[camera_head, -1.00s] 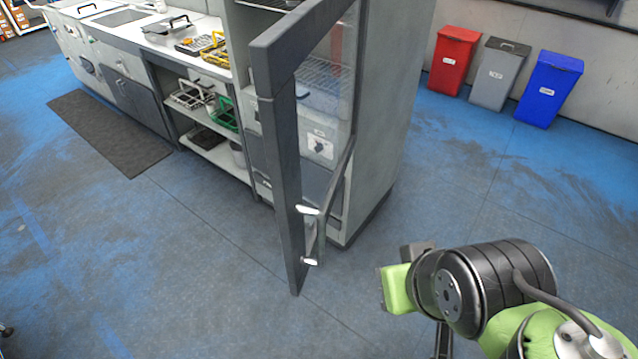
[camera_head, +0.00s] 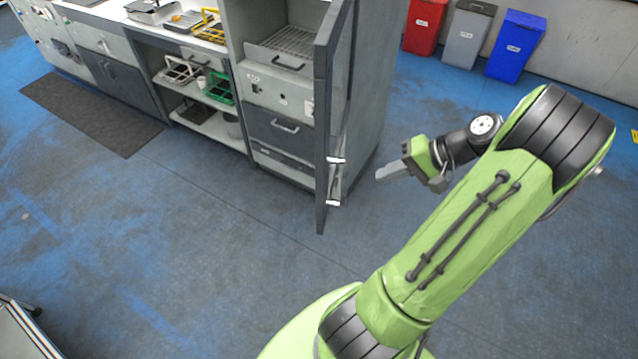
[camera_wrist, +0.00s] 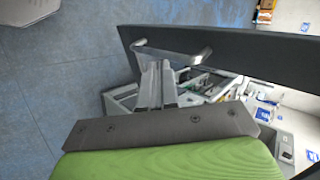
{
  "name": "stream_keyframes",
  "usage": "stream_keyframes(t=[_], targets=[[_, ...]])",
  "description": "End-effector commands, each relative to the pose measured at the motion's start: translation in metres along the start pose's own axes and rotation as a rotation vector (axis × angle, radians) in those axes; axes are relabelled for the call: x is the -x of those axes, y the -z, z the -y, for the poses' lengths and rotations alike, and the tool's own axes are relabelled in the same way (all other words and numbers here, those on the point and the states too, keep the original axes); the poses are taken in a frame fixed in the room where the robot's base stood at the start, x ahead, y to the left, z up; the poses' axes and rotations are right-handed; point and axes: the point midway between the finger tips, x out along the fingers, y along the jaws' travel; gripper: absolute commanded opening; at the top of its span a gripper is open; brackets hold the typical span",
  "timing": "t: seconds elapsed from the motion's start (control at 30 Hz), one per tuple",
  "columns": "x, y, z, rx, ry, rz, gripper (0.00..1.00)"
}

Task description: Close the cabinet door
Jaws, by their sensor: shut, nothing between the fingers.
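The door frame (camera_wrist: 230,52) crosses behind. I cannot tell whether the fingers touch the handle.
Inside the cabinet are a wire rack (camera_head: 290,42) and drawers (camera_head: 278,128). A counter with shelves (camera_head: 205,125) runs left of the cabinet. Red (camera_head: 424,26), grey (camera_head: 467,35) and blue (camera_head: 517,46) bins stand by the wall. The floor before the door is clear.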

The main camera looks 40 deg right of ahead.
Motion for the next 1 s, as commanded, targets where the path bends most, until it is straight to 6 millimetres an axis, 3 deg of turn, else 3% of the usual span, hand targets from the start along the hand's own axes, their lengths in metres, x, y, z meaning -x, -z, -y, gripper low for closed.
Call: stream_keyframes(t=[0.43, 0.63, 1.0], targets=[[-0.099, -0.002, -0.003, 0.001, -0.002, 0.008, 0.00], [-0.119, -0.001, 0.021, 0.004, -0.004, 0.003, 0.00], [-0.124, -0.001, 0.025, 0.001, -0.005, 0.002, 0.00]])
